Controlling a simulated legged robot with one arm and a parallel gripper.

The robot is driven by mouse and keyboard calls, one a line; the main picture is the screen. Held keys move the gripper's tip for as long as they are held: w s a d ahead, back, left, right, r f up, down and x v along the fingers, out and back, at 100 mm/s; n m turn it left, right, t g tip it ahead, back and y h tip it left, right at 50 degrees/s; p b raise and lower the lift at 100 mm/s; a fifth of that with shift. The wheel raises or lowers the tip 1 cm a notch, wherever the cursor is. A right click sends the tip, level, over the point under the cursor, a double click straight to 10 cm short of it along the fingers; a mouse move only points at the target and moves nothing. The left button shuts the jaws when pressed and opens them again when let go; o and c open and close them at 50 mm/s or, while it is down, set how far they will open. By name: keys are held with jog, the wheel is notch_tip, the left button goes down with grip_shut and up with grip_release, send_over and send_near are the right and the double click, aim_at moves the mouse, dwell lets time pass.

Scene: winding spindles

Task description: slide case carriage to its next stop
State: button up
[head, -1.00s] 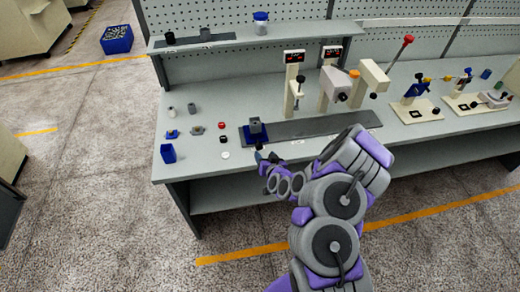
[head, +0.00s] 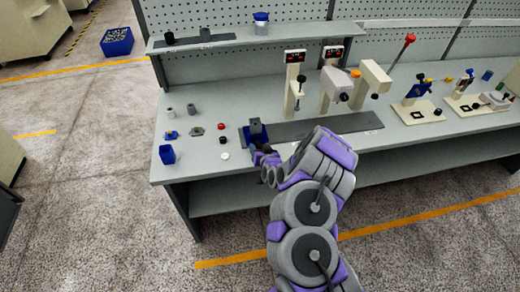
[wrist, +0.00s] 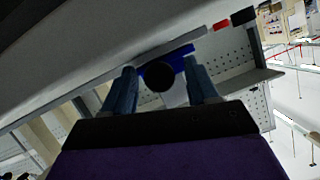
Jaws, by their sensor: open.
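The case carriage (head: 256,136) is a blue base bearing a grey upright block. It sits at the left end of a long dark rail plate (head: 305,129) on the bench. My gripper (head: 262,150) is just in front of the carriage, at the bench's front edge. In the wrist view my gripper (wrist: 159,66) has its two fingers spread apart. The carriage's blue part (wrist: 166,66) and a dark round end show between or just beyond the fingers. I cannot tell whether the fingers touch it. My arm hides part of the rail's front edge.
A red button (head: 221,126) and a white disc (head: 225,156) lie left of the carriage. A blue bin (head: 167,154) stands near the bench's left edge. Cream press stands (head: 294,85) rise behind the rail. The rail right of the carriage looks clear.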

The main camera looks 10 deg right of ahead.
grip_shut()
dwell(0.4)
